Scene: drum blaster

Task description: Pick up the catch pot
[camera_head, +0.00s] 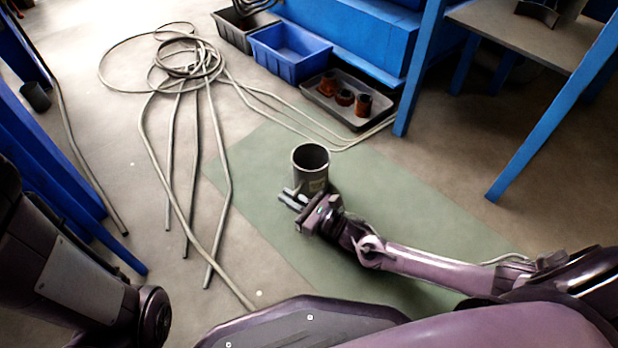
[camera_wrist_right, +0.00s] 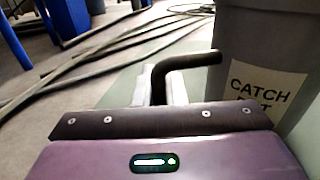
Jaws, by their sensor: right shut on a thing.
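The catch pot (camera_head: 311,172) is a grey, open-topped cylinder, upright on or just above the green floor mat. Its label reading "CATCH POT" shows at the right of the right wrist view (camera_wrist_right: 256,92). A dark bent handle (camera_wrist_right: 188,62) sticks out from its side. My right gripper (camera_head: 293,198) is beside the pot, shut on this handle; its pale fingers (camera_wrist_right: 160,88) show around the handle's lower part. I cannot tell whether the pot's base touches the mat. My left arm shows at the lower left, but its gripper is out of view.
A tangle of grey hoses (camera_head: 190,60) lies left of the green mat (camera_head: 400,200). A blue bin (camera_head: 290,50) and a dark tray (camera_head: 350,112) with several rusty parts stand at the back. A blue-legged table (camera_head: 530,38) stands at the right.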

